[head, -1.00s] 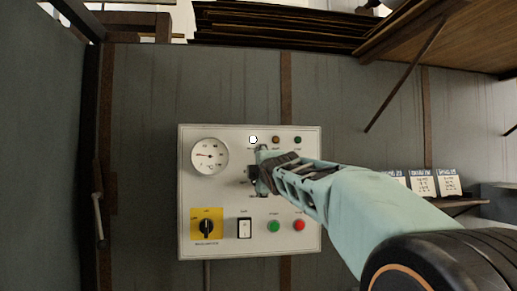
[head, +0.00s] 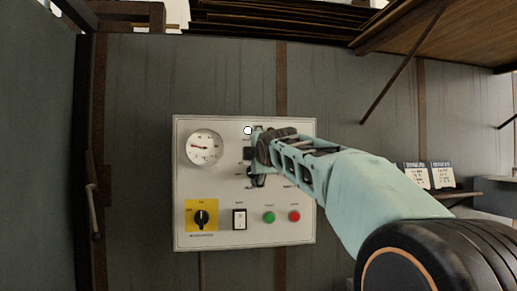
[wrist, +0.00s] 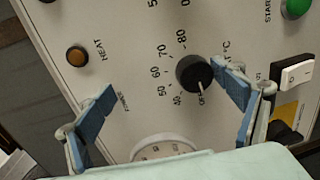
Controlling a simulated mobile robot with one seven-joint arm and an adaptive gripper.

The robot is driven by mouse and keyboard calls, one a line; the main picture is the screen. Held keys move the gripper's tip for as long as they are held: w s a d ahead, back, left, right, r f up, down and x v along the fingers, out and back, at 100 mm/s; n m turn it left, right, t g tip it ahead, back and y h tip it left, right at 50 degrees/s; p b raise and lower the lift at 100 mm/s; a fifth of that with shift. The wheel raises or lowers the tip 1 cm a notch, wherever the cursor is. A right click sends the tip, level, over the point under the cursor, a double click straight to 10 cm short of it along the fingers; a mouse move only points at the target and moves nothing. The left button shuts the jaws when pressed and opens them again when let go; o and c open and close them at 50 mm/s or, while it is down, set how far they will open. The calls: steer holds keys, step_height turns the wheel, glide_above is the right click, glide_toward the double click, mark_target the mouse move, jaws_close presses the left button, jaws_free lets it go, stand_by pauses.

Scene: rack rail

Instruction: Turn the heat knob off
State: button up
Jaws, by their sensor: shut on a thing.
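The heat knob (wrist: 193,73) is a round black knob with a white pointer line, on the white control panel (head: 300,165). A temperature scale surrounds it. In the wrist view its pointer is at or close to the OFF mark. My gripper (wrist: 168,98) is around the knob: the knob lies between the two blue fingertips, close against the right one, and a gap shows towards the left one. In the head view my gripper (head: 257,157) is at the panel's upper middle and hides most of the knob.
The panel also carries a round gauge (head: 205,147), a yellow-backed selector (head: 202,218), a white rocker switch (head: 239,219), a green button (head: 268,217) and a red button (head: 294,216). A wooden shelf overhangs at the upper right.

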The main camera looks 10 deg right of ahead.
steer(key=s+r, duration=0.1)
steer(key=s+r+b, duration=0.1)
steer(key=shift+s+d, duration=0.1)
steer(key=shift+s, duration=0.25)
steer(key=c, duration=0.6)
steer(key=s+b, duration=0.8)
steer(key=s, duration=0.2)
steer(key=shift+b, duration=0.3)
steer(key=shift+f, duration=0.1)
